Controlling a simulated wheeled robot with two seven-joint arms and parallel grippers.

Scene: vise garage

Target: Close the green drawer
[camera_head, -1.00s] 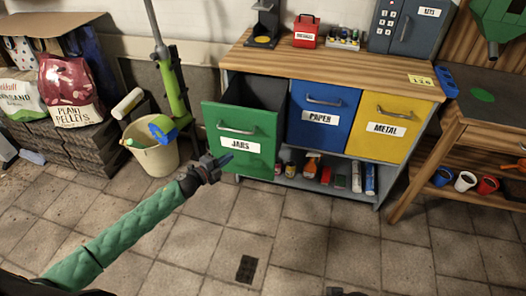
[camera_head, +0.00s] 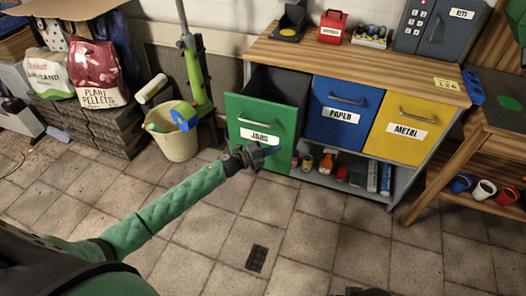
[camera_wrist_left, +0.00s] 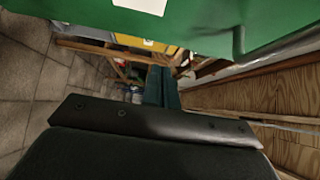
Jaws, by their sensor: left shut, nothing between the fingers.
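The green drawer (camera_head: 262,122), labelled JARS, stands pulled out at the left end of the cabinet, its dark inside showing behind the front. It has a metal handle above the label. My left gripper (camera_head: 272,152) is shut and empty in front of the lower part of the drawer front; I cannot tell whether it touches. In the left wrist view the green front (camera_wrist_left: 215,28) spans the top, close to the shut fingers (camera_wrist_left: 161,88).
The blue PAPER drawer (camera_head: 345,115) and yellow METAL drawer (camera_head: 402,127) are shut. A cream bucket (camera_head: 176,142) and a green stand (camera_head: 197,75) are left of the drawer. Bottles stand on the shelf below. The tiled floor in front is mostly clear.

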